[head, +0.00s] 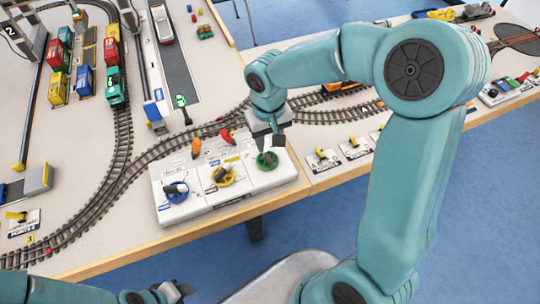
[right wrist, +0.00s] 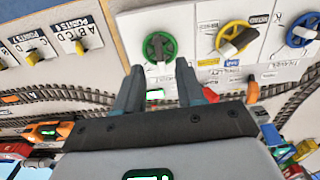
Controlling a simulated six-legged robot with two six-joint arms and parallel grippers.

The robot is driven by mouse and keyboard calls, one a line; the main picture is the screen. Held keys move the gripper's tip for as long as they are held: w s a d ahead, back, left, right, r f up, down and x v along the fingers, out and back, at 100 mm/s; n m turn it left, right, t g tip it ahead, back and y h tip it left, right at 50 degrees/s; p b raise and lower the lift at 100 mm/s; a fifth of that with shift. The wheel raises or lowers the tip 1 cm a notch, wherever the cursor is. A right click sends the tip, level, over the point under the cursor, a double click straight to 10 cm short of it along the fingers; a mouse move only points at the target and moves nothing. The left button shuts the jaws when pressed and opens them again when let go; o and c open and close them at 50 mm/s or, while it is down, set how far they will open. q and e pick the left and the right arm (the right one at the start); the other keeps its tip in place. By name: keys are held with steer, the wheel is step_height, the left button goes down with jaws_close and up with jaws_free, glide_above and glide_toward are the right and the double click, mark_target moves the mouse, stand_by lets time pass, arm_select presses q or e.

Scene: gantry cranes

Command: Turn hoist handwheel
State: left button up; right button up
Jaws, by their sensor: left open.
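A white control panel (head: 240,197) near the table's front edge carries three handwheels: blue (head: 175,191), yellow (head: 222,176) and green (head: 267,160). I cannot read which label says hoist. My right gripper (head: 270,145) is at the green wheel. In the right wrist view the green wheel (right wrist: 173,46) lies just beyond my right gripper (right wrist: 157,70), whose fingers are apart with nothing between them. The yellow wheel (right wrist: 222,38) and blue wheel (right wrist: 293,36) are to the right there. My left gripper (head: 172,292) is low at the bottom left, away from the panel.
An orange lever (head: 196,148) and a red lever (head: 227,136) stand behind the wheels. Model railway track (head: 150,157) curves around the panel. Several points levers on small plates, such as one (head: 321,158), lie to the right. Containers (head: 84,82) and a crane stand at the back left.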

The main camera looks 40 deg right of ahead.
mark_target(270, 159)
step_height(270, 159, down, 7)
steer(key=shift+s+d, duration=0.1)
steer(key=shift+d, duration=0.05)
steer(key=shift+f, duration=0.65)
jaws_close()
